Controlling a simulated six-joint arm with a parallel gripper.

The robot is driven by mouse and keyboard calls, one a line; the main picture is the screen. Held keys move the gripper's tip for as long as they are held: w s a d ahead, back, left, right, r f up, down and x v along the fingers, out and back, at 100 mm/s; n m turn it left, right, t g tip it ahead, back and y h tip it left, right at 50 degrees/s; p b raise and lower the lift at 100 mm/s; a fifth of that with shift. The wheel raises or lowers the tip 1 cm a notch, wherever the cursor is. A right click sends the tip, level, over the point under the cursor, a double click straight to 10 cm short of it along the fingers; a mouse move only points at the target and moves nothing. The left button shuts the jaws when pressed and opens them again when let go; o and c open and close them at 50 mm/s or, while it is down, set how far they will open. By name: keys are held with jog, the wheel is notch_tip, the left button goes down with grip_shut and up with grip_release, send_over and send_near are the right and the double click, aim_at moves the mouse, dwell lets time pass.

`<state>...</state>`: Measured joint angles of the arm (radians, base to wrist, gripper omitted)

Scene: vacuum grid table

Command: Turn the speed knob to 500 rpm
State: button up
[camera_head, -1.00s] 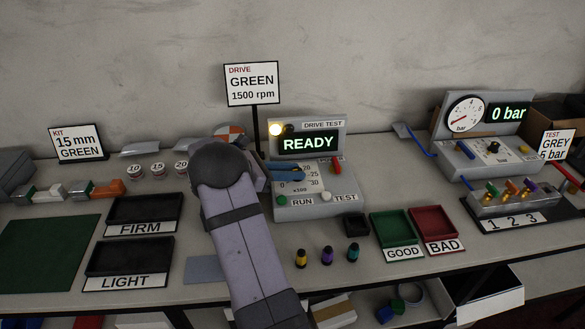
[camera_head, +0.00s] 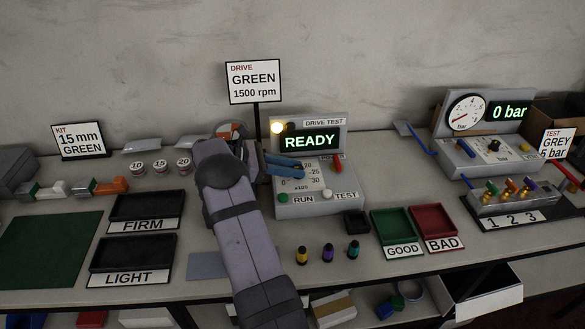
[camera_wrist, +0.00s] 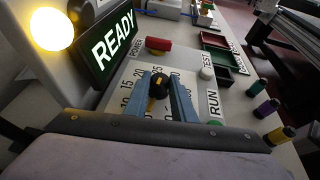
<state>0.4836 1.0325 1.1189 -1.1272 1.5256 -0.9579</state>
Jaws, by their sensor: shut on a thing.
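The black speed knob (camera_wrist: 159,84) sits on the white dial plate of the drive test box (camera_head: 318,205). In the wrist view my gripper (camera_wrist: 162,92) has its two blue fingers closed on either side of the knob. In the head view my gripper (camera_head: 287,168) reaches the dial from the left and hides the knob. The dial scale (camera_head: 314,172) shows 20, 25 and 30 with x100. A small yellow mark shows on the knob, but its exact reading cannot be told. The display (camera_head: 310,141) reads READY.
A lit yellow lamp (camera_head: 277,127) is beside the display. A red switch (camera_head: 337,163), a green RUN button (camera_head: 282,198) and a white TEST button (camera_head: 328,193) surround the dial. Several small coloured pegs (camera_head: 327,253) stand in front. A sign (camera_head: 254,83) reads GREEN 1500 rpm.

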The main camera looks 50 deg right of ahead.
jog(key=o, duration=1.1)
jog(key=shift+c, duration=0.2)
jog(key=b+v, duration=0.1)
jog(key=v, duration=0.6)
jog(key=shift+b, duration=0.4)
jog(key=shift+w+a+r, duration=0.1)
jog(key=shift+w+a, duration=0.05)
